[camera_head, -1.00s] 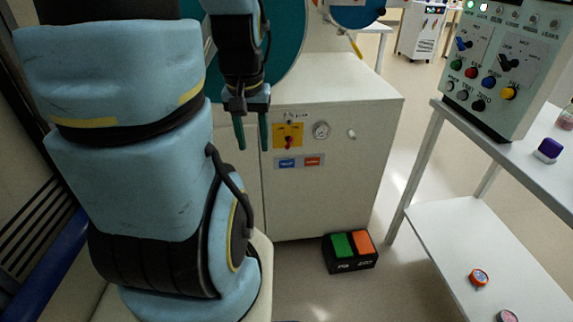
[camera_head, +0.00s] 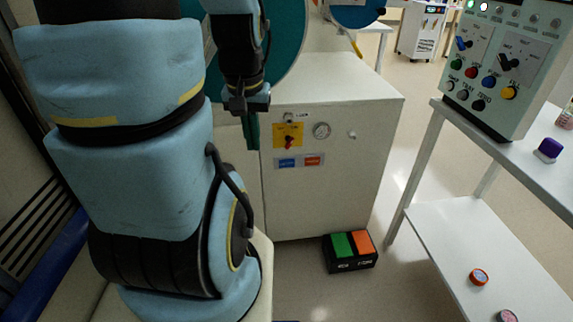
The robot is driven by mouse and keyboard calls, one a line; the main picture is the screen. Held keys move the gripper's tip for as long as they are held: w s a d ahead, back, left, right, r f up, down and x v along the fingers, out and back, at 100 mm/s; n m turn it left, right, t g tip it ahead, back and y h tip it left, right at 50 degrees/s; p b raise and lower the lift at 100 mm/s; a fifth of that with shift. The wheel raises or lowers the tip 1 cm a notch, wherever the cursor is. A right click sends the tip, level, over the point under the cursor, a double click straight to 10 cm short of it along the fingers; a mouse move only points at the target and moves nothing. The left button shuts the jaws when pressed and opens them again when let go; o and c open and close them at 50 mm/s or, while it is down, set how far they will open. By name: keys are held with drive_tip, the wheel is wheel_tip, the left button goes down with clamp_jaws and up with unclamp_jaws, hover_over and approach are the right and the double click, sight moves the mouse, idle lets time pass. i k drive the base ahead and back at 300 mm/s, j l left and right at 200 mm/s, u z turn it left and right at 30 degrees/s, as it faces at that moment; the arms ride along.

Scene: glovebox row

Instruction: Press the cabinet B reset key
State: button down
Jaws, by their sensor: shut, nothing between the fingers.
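My gripper (camera_head: 252,146) is shut and empty, fingers pointing down, in front of the white cabinet (camera_head: 335,195). At the right, a grey control box (camera_head: 525,75) carries rows of coloured buttons and dark knobs. I cannot tell from the lettering which part is the cabinet B reset key.
A black box with green and orange pedals (camera_head: 351,252) lies on the floor. A white table (camera_head: 545,170) with a lower shelf (camera_head: 450,235) stands right. Floor between them is partly clear.

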sight(288, 163)
drive_tip(key=l+u, duration=0.15)
drive_tip(key=u, duration=0.25)
drive_tip(key=k+u, duration=0.1)
drive_tip(key=u, duration=0.3)
drive_tip(key=l+u, duration=0.15)
drive_tip(key=u, duration=0.2)
drive_tip(key=k+u, duration=0.15)
drive_tip(key=u, duration=0.25)
